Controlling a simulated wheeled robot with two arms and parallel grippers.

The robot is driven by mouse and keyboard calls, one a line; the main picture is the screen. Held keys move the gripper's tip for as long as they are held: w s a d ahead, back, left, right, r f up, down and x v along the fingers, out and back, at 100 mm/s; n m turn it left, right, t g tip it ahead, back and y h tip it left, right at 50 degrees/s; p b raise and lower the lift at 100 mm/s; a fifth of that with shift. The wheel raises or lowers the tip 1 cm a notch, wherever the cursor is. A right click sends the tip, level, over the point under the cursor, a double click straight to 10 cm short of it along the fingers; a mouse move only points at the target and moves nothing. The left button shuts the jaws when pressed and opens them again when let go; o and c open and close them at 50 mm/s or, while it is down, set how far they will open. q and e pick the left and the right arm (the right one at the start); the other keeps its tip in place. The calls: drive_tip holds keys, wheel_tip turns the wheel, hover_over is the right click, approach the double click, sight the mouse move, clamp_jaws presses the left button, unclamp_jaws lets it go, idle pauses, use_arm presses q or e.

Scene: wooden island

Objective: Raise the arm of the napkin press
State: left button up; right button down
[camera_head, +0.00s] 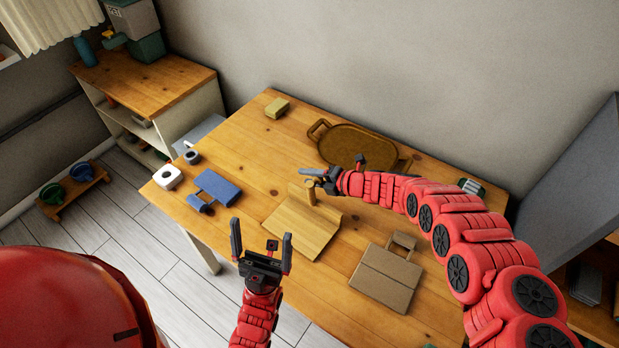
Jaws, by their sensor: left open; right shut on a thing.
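What looks like the napkin press (300,232) is a pale wooden piece near the middle of the table. A short wooden part, apparently its arm (311,194), stands up at its back edge. My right gripper (316,179) is at the top of this part and is shut on it; the fingers partly hide the contact. My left gripper (261,238) is open and empty, with its fingers pointing up, in front of the press's left side and apart from it.
A brown oval tray (350,142) lies behind the press. A tan flat case-like object (386,278) lies to the right. A blue object (216,188), a white roll (167,177) and a grey ring-shaped item (192,157) are at left. A yellowish block (277,108) sits at the back.

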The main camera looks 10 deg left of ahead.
drive_tip(key=shift+c, duration=2.2)
unclamp_jaws()
drive_tip(key=p+v, duration=0.4)
drive_tip(key=v, duration=1.3)
drive_tip(key=shift+s, duration=0.15)
drive_tip(key=shift+d+r, duration=0.15)
